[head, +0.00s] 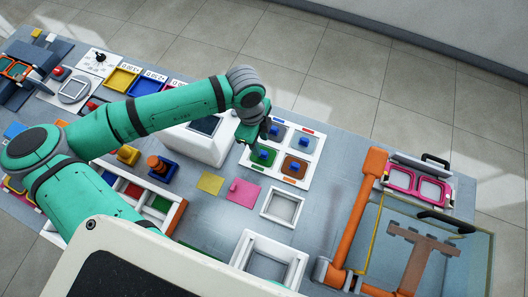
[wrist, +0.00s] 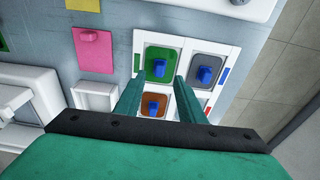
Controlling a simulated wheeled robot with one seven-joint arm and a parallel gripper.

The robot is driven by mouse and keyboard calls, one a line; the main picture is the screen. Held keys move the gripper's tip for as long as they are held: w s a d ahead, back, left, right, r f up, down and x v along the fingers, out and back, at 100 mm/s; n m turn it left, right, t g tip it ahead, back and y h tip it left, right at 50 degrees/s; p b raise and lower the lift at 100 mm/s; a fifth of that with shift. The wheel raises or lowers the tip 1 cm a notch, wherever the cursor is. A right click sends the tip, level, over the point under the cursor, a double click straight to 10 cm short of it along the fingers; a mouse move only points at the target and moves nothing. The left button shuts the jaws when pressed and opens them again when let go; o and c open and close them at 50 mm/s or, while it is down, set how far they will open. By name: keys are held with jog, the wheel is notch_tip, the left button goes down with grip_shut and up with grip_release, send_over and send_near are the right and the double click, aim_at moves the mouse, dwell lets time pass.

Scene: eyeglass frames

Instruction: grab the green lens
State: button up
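The green lens (wrist: 164,54) lies in one pocket of a white tray (wrist: 138,37) and carries a blue knob (wrist: 159,68). In the head view the green lens (head: 257,158) is in the tray's left pocket, nearest the pink sheet. My gripper (wrist: 159,80) is open and empty, its two fingers apart and pointing toward the green lens. The fingertips appear on either side of its lower edge in the wrist view. In the head view my gripper (head: 264,131) is above the tray's upper left; its height over the lens is hard to tell.
The brown lens (wrist: 150,108) and grey lenses (wrist: 204,70) with blue knobs share the tray. A white box-shaped machine (head: 196,144) stands close to its left. Pink (head: 243,193) and yellow (head: 211,182) sheets and an empty white frame (head: 283,207) lie nearby. An orange arm (head: 361,205) stands right.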

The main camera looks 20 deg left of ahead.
aim_at(263, 152)
jog(key=shift+d+f, duration=0.25)
jog(key=shift+f, duration=1.15)
jog(key=shift+d+f, duration=0.2)
jog(key=shift+f, duration=1.2)
grip_shut()
